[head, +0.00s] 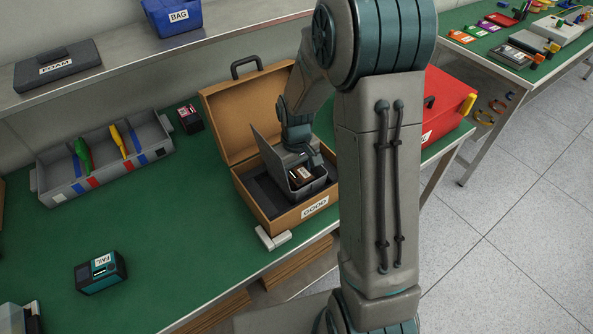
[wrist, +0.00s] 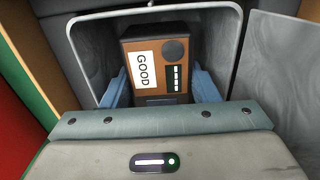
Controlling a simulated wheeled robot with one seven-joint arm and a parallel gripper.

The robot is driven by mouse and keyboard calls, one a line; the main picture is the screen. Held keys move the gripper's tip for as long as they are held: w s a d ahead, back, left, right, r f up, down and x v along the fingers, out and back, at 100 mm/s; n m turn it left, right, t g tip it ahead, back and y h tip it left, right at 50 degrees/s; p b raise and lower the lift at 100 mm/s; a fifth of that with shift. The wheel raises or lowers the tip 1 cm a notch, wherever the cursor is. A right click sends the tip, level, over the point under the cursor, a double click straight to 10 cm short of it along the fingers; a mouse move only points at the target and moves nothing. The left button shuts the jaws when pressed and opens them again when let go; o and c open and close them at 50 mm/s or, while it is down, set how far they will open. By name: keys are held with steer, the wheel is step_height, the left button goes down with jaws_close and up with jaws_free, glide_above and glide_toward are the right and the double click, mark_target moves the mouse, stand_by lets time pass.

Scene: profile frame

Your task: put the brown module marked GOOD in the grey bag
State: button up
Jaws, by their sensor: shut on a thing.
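The brown module marked GOOD (wrist: 158,65) is between the two blue fingers of my gripper (wrist: 160,92), which is shut on it. The module also shows in the head view (head: 302,177), within the mouth of the grey bag (head: 315,188). The bag's rim surrounds the module in the wrist view (wrist: 221,50). The bag sits in an open brown case (head: 270,222) labelled GOOD, with its grey flap (head: 267,147) raised. I cannot tell whether the module touches the bag's bottom.
A grey divided tray (head: 105,165), a dark module (head: 190,118) and a teal-black module marked FAIL (head: 101,272) are left of the case. A red case (head: 445,100) stands right. A blue box marked BAG (head: 172,17) is on the shelf.

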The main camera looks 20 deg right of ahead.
mark_target(296, 171)
steer(key=shift+f, duration=0.2)
steer(key=o, duration=0.8)
step_height(296, 171, up, 12)
steer(key=shift+r, duration=0.15)
stand_by(0.4)
